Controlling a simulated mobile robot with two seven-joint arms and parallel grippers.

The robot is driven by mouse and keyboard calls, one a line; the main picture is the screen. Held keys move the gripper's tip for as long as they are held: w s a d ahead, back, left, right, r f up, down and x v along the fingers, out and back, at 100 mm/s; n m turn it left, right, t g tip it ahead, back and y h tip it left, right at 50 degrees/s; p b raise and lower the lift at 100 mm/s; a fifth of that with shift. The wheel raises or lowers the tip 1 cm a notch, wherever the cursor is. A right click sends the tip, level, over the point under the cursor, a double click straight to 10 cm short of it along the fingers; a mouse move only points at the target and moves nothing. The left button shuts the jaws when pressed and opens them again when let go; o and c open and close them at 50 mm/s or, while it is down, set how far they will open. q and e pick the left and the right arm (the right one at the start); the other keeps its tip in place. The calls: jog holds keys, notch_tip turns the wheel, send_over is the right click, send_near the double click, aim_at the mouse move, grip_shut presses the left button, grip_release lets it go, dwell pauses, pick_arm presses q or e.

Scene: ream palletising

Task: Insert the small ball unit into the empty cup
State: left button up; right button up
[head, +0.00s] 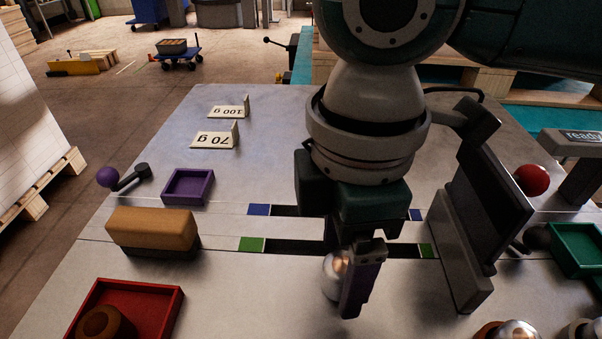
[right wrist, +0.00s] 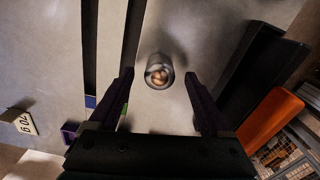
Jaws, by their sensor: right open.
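A small shiny metal unit with a rounded top, which looks like the small ball unit (head: 332,278), stands on the metal table, partly hidden behind a finger of my right gripper (head: 358,290). In the right wrist view the unit (right wrist: 159,71) shows a grey round rim with a copper-toned middle. My right gripper (right wrist: 160,78) is open, its two dark purple fingers apart on either side of the unit. At the bottom right of the head view, two round metal pieces, one with a shiny dome (head: 518,331), are cut off. I cannot make out an empty cup. My left gripper is not in view.
The table (head: 215,285) holds a purple tray (head: 188,186), a tan block (head: 152,229), a red tray (head: 170,303) and two signs, one reading 70 g (head: 213,139). A grey upright panel (head: 492,212) stands close right of my gripper. A green tray (head: 578,262) lies far right.

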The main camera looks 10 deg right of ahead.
grip_shut()
dwell(0.7)
